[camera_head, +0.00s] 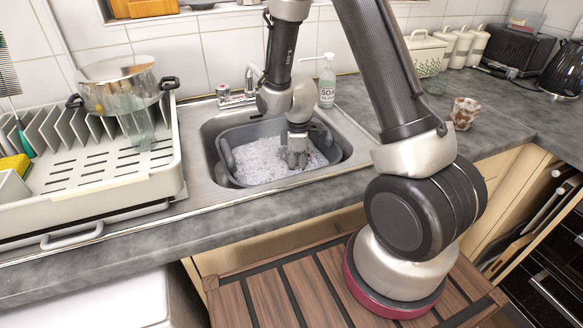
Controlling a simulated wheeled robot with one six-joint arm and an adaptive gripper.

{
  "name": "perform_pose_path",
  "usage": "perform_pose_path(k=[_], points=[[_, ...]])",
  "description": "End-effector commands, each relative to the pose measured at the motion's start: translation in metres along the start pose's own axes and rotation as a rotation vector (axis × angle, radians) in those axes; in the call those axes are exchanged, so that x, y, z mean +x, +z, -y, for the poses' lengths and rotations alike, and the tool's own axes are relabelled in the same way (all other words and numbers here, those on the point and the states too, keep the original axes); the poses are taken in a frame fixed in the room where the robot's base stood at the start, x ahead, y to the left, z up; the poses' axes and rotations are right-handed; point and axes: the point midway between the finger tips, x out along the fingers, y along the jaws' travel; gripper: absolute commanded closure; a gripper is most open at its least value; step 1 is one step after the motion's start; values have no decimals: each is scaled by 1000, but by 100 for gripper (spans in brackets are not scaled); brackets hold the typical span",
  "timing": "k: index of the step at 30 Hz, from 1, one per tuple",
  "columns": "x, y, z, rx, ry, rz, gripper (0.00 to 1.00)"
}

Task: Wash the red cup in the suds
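My gripper (293,158) points down into the grey basin of suds (228,165) in the sink. Its fingertips are at or in the white foam, and I cannot tell if they are open or shut, or if they hold anything. No plain red cup shows; the foam and my gripper could hide one. A small cup with a reddish-brown and white pattern (464,114) stands upright on the counter at right, well away from my gripper.
A dish rack (100,190) holding a steel pot (118,88) and a clear glass (137,130) stands left of the sink. A soap bottle (327,85) and the tap (250,85) are behind it. Canisters and a kettle (563,68) stand at the back right.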

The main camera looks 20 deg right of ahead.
Motion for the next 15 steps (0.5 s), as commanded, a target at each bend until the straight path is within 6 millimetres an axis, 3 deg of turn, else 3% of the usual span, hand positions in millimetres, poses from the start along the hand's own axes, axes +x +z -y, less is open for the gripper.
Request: perform_pose_path(k=[7, 15], points=[[0, 2, -1, -2, 0, 0, 78], [0, -20, 9, -4, 0, 0, 78]])
